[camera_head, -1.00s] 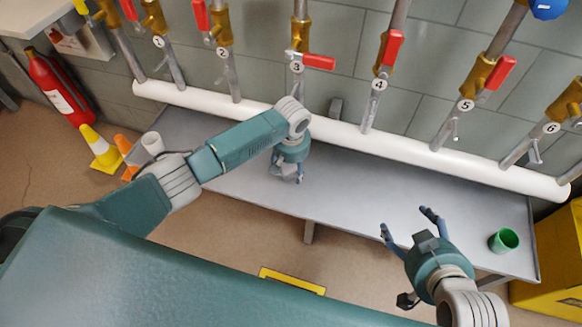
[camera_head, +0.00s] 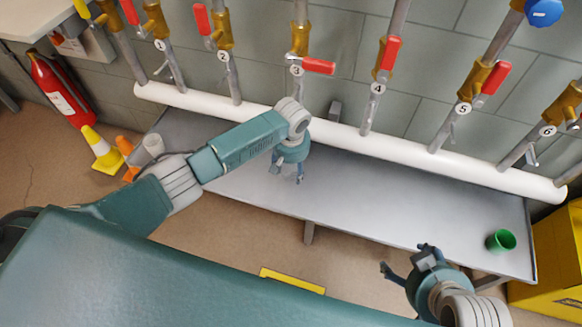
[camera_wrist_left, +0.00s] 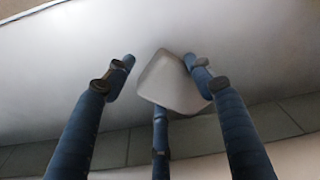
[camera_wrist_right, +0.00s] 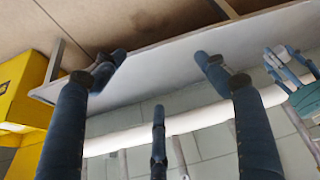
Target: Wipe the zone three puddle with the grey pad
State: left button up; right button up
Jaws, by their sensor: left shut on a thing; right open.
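My left gripper (camera_head: 290,174) is low over the metal bench below the valve labelled 3 (camera_head: 296,70). In the left wrist view the grey pad (camera_wrist_left: 170,88) sits between its fingers (camera_wrist_left: 165,75), tilted and against the right finger. The gripper is shut on the pad; I cannot tell whether the pad touches the bench. I cannot make out the zone three puddle in any view. My right gripper (camera_head: 405,262) is open and empty at the bench's front edge, toward the right; it also shows in the right wrist view (camera_wrist_right: 158,70).
The grey bench (camera_head: 400,205) runs under a white pipe (camera_head: 400,148) and several numbered valves. A yellow cabinet (camera_head: 552,255) is at the right. The bench's middle right is clear.

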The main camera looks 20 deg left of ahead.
pick_arm(q)
jog(key=shift+r+p, duration=0.3)
jog(key=shift+p, duration=0.1)
jog(key=shift+r+p, duration=0.5)
jog(key=shift+p, duration=0.05)
jog(key=shift+r+p, duration=0.35)
jog(key=shift+p, duration=0.2)
pick_arm(e)
jog(key=s, duration=0.1)
jog(key=s+d+g, duration=0.1)
jog(key=s, duration=0.1)
jog(key=s+g, duration=0.1)
jog(key=s, duration=0.1)
jog(key=shift+s+d+r+h, duration=0.2)
jog(key=shift+d+h, duration=0.05)
jog(key=shift+h, duration=0.05)
pick_arm(q)
jog(key=shift+f, duration=0.1)
jog(key=shift+s, duration=0.1)
pick_arm(e)
jog(key=shift+f, duration=0.1)
